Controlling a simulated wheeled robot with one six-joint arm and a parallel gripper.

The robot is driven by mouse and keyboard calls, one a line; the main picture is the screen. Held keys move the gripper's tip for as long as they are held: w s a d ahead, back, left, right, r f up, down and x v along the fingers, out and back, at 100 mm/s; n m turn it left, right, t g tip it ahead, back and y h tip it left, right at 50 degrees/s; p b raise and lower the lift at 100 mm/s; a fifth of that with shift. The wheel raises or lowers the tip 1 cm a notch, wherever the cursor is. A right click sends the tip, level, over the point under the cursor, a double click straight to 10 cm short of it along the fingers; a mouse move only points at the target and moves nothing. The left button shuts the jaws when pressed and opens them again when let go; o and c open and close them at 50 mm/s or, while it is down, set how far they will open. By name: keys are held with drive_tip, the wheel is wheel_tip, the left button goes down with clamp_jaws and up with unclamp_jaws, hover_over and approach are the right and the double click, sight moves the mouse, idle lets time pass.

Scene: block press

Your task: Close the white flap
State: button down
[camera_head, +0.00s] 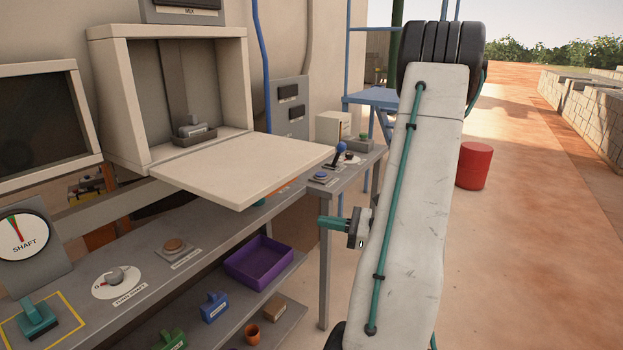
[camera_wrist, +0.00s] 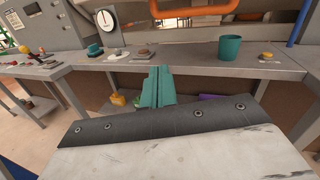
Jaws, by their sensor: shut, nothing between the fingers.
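The white flap (camera_head: 240,168) hangs open in the head view, lying about level and jutting out from the lower edge of the white box (camera_head: 118,95). The box's opening faces out, and a small grey object (camera_head: 194,128) sits inside it. My gripper (camera_head: 322,222) has teal fingers held together and empty. In the head view it appears below and to the right of the flap's outer edge, with a gap between them. The wrist view shows my teal fingers (camera_wrist: 157,86) pressed together, pointing toward the workbench. I cannot make out the flap in the wrist view.
The workbench (camera_head: 215,232) runs below the flap, with a dial, a knob and a button. A purple tray (camera_head: 259,262) sits on the lower shelf. In the wrist view a teal cup (camera_wrist: 229,47) stands on the bench. A red drum (camera_head: 474,166) stands on the open ground at right.

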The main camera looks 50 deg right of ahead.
drive_tip(key=d+m+t+h, duration=0.3)
drive_tip(key=d+m+h, duration=0.2)
drive_tip(key=d, duration=0.2)
drive_tip(key=w+r, duration=0.7)
drive_tip(key=w, duration=0.1)
drive_tip(key=shift+w+a+r+t+h, duration=0.15)
drive_tip(key=shift+w+r+t+h, duration=0.15)
drive_tip(key=shift+w+h, duration=0.1)
drive_tip(key=shift+r, duration=0.1)
